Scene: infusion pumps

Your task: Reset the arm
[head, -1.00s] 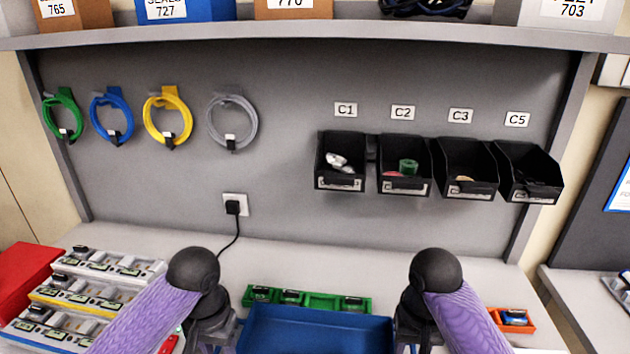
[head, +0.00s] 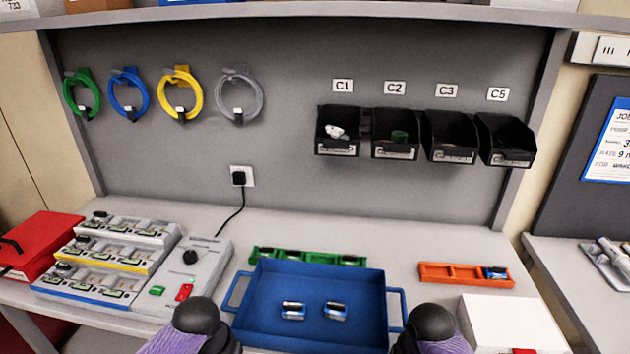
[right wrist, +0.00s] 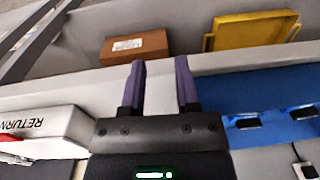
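My right gripper (right wrist: 160,85) shows in the right wrist view with its two purple fingers apart and nothing between them. In the head view, the dark joint of my left arm (head: 196,318) and that of my right arm (head: 431,325) show at the bottom edge, on either side of the blue tray (head: 260,325). Both hands are out of the head view, so my left gripper is hidden. Two small silver and blue parts lie in the tray, a left one (head: 293,311) and a right one (head: 336,311).
A green rack (head: 305,256) stands behind the tray, an orange rack (head: 450,275) and a white box (head: 512,325) to its right. A grey console (head: 205,262) and stepped racks stand left. Black bins (head: 338,145) hang on the back panel.

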